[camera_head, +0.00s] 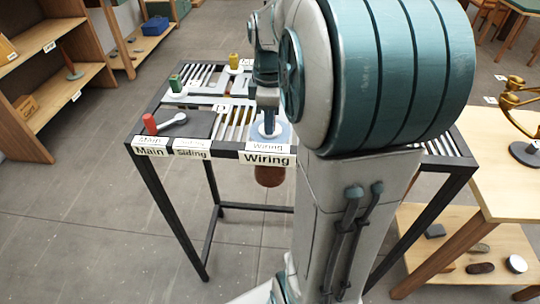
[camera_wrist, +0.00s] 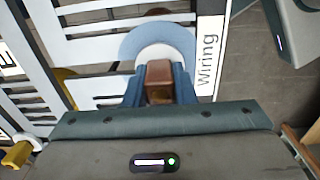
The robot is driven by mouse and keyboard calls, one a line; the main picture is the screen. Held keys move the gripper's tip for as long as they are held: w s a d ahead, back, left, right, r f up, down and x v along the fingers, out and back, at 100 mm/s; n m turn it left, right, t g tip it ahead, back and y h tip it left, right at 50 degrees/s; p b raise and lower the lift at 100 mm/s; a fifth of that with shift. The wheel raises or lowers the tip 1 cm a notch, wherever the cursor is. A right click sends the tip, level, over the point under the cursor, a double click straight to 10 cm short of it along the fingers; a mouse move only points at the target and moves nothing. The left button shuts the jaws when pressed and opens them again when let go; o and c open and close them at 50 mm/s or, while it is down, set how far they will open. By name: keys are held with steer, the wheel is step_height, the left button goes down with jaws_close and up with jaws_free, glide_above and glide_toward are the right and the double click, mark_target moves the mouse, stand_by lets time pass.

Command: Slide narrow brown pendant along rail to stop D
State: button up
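The brown pendant (camera_head: 270,176) hangs below the rail table's front edge, under the "Wiring" label; I cannot judge how narrow it is. Above it, a white disc (camera_head: 284,131) sits on a light blue patch at the table top. My gripper (camera_head: 269,130) points down at this disc. In the wrist view, the blue fingers of my gripper (camera_wrist: 160,92) lie against both sides of a brown block (camera_wrist: 160,74) that rises at the white disc (camera_wrist: 165,51). The stop marked D (camera_head: 221,107) is a small tag left of my gripper. My arm hides the table's right part.
The slotted table (camera_head: 213,151) carries a red handle (camera_head: 150,123), a green one (camera_head: 175,83) and a yellow one (camera_head: 234,61). Pale rail strips run between them. A wooden table (camera_head: 505,175) with a brass lamp stands right; shelves (camera_head: 60,75) stand left.

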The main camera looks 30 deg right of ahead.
steer(key=w+d+p, duration=0.2)
steer(key=w, duration=0.2)
steer(key=w+d+p, duration=0.2)
steer(key=w+d, duration=0.1)
steer(key=w+d+p, duration=0.2)
steer(key=w, duration=0.2)
steer(key=shift+w+d, duration=0.3)
steer(key=shift+d, duration=0.1)
stand_by(0.4)
steer(key=w+a+p, duration=0.1)
steer(key=w+a, duration=0.1)
steer(key=a, duration=0.2)
steer(key=w+a+p, duration=0.1)
steer(key=w+a, duration=0.2)
steer(key=w+a+p, duration=0.1)
steer(key=w+a, duration=0.1)
steer(key=a, duration=0.2)
steer(key=shift+w+a, duration=0.35)
steer(key=shift+w, duration=0.05)
stand_by(0.3)
steer(key=o, duration=1)
steer(key=shift+f, duration=0.1)
